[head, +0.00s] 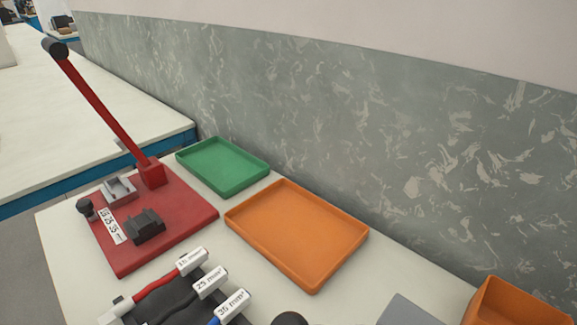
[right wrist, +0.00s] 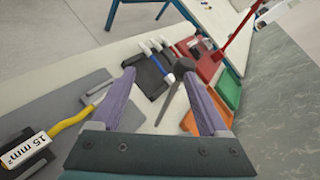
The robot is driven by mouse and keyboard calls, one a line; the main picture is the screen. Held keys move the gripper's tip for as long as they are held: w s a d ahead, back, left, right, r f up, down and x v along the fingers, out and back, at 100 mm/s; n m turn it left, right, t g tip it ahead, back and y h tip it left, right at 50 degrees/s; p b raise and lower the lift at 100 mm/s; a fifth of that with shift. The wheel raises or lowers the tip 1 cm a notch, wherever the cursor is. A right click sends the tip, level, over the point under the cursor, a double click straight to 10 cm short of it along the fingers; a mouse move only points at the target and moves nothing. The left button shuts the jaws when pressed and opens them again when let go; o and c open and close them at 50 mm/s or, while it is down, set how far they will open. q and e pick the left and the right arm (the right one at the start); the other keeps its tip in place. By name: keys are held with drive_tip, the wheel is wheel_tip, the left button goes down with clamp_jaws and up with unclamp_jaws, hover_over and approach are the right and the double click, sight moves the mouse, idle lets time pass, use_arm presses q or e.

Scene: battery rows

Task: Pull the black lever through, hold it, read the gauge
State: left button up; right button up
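A dark lever-like rod (right wrist: 168,98) with a round black knob (right wrist: 187,73) shows between my right fingers in the right wrist view. A round black top, seemingly this knob, peeks in at the head view's bottom edge (head: 290,318). A red arm (head: 105,110) with a black grip (head: 56,48) stands tilted on a red base (head: 175,225) at the left. A numbered strip (head: 112,227) lies on that base; no dial gauge is recognisable. My right gripper (right wrist: 158,76) is open, its purple fingers apart from the rod. My left gripper is out of view.
A green tray (head: 180,158) and an orange tray (head: 233,222) look empty. A black holder (head: 170,300) carries red, black and blue cables with labels. A yellow cable (right wrist: 72,120) labelled 15 mm² lies on the left in the wrist view. A marbled wall (head: 400,130) borders the table.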

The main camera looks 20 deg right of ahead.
drive_tip(key=v, duration=1.1)
drive_tip(key=shift+p, duration=0.45)
drive_tip(key=shift+s, duration=0.1)
